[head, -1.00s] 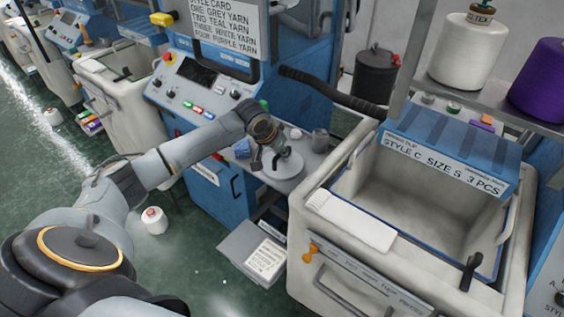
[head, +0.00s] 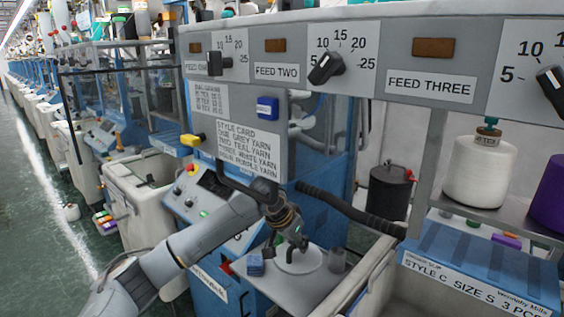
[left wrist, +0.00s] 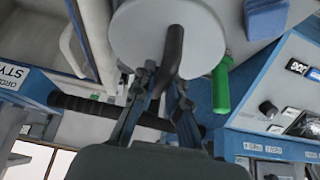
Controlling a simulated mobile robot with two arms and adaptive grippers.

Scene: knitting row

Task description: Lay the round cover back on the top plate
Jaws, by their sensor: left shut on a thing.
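My left gripper (head: 296,240) reaches over a grey plate-like shelf (head: 290,291) on the blue machine. It is shut on the dark bent handle of the round cover (head: 301,263), a pale grey disc. The left wrist view shows my fingers (left wrist: 163,88) closing around that handle, with the disc (left wrist: 150,30) beyond it. The cover is at or above the shelf; I cannot tell if it touches. My right gripper is not in view.
A green cylinder (left wrist: 221,86) is close by the cover in the left wrist view. A black padded bar (head: 350,209) runs behind.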

